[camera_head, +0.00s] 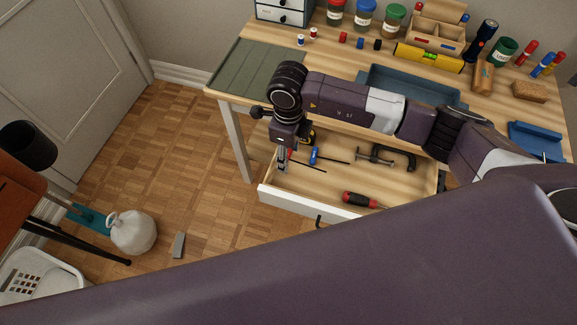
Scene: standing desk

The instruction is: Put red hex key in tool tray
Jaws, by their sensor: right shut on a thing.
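My right gripper (282,160) reaches down into the open desk drawer (297,203) at its left end. It is shut on the red hex key (290,154), whose red handle shows only in part beside the fingers. A thin dark shaft runs from there to the right, low over the drawer floor; I cannot tell whether it touches. A blue-handled hex key (314,156) lies just to the right. The blue tool tray (378,76) is on the desk top behind my right arm, which hides part of it. My left gripper is not in view.
The drawer also holds a black clamp (388,156), a red-and-black screwdriver (362,201) and a partly hidden yellow-and-black item (310,137). Jars, a yellow level (428,57) and a wooden organizer (432,35) stand along the back. A green mat (256,69) lies bare at left.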

